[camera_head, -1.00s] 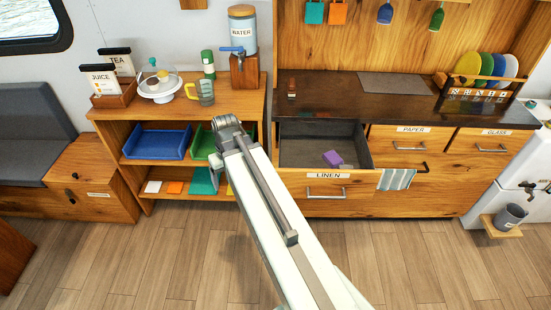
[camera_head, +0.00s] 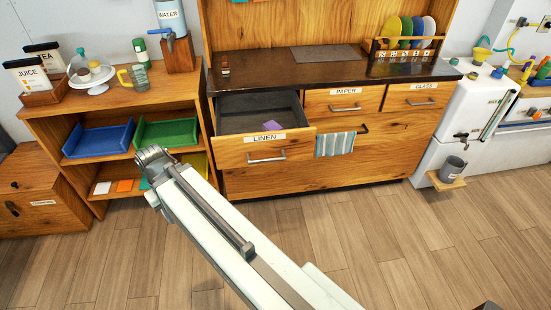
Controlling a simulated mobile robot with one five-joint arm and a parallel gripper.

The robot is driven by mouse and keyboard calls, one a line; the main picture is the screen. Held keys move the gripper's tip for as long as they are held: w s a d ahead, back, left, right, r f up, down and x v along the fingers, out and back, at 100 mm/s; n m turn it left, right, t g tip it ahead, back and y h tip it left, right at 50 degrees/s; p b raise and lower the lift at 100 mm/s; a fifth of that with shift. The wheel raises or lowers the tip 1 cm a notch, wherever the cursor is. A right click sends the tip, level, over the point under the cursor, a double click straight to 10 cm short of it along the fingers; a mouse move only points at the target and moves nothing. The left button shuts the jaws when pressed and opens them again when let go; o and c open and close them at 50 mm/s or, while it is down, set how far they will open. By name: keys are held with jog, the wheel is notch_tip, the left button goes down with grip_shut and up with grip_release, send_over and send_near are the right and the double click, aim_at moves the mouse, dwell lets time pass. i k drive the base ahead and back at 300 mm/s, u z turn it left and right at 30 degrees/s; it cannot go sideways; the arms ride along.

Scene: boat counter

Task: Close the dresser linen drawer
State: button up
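The linen drawer (camera_head: 236,151) of the wooden dresser stands pulled out, with its white LINEN label and a metal bar handle (camera_head: 266,158) on the front. A purple item (camera_head: 271,127) lies inside it. My arm reaches up from the bottom of the picture, and its end is to the left of the drawer front and apart from it in the picture. The gripper fingers are not visible past the arm's end joint.
The paper drawer (camera_head: 344,104) and glass drawer (camera_head: 422,98) are shut. A striped towel (camera_head: 335,145) hangs below them. An open shelf (camera_head: 45,128) with blue (camera_head: 98,142) and green (camera_head: 166,133) trays stands left of the dresser. The wooden floor in front is clear.

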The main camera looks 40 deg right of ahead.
aim_at(240, 140)
jog(key=z, duration=2.7)
jog(key=k, duration=1.6)
jog(key=u, duration=0.95)
jog(key=i, duration=2)
